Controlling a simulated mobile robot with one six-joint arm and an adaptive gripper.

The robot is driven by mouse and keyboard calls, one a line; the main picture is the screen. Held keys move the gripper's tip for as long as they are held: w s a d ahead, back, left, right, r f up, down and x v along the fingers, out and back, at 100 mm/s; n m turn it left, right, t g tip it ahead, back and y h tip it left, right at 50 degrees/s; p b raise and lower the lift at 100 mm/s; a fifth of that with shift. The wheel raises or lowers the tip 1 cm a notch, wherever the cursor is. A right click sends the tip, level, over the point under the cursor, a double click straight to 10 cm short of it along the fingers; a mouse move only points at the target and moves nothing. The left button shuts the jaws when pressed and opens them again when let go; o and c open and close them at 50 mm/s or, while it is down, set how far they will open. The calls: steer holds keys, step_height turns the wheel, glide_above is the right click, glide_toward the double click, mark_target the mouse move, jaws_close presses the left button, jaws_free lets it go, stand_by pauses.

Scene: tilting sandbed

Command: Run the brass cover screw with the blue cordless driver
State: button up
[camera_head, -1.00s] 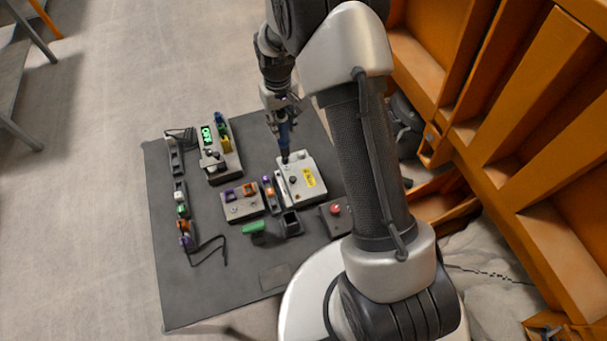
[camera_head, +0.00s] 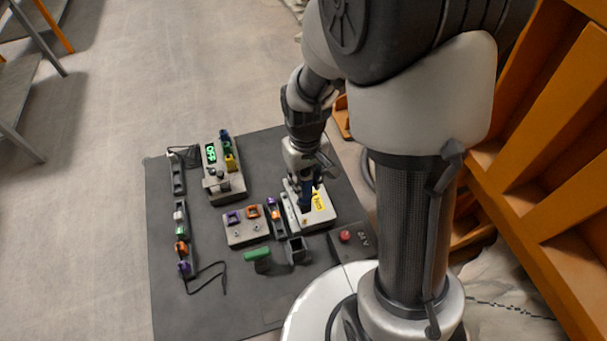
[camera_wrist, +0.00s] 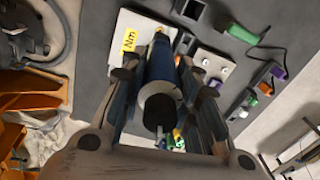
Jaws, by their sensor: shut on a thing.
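My gripper (camera_head: 307,178) is shut on the blue cordless driver (camera_head: 306,190) and holds it over the pale box (camera_head: 319,213) with the yellow label. In the wrist view, the driver's blue body (camera_wrist: 161,66) lies between the two fingers, with a pale ring and a black end towards the camera. The brass cover screw cannot be made out for certain; a small brownish spot shows on the box's near part.
A grey block with purple and orange pieces (camera_head: 246,229) stands left of the box. A green-handled thing (camera_head: 257,256), a small black open holder (camera_head: 297,249) and a red-button box (camera_head: 347,237) are nearby. A device with a green display (camera_head: 222,179) stands further left. The mat's front is clear.

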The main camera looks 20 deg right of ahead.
steer(key=shift+f+b, duration=2.2)
steer(key=shift+f, duration=0.8)
steer(key=shift+s+r, duration=0.1)
steer(key=shift+r, duration=0.1)
stand_by(1.1)
steer(key=shift+r+p, duration=0.2)
steer(key=shift+p, duration=0.15)
steer(key=shift+r+p, duration=2.35)
steer(key=shift+r, duration=0.65)
steer(key=shift+w, duration=0.25)
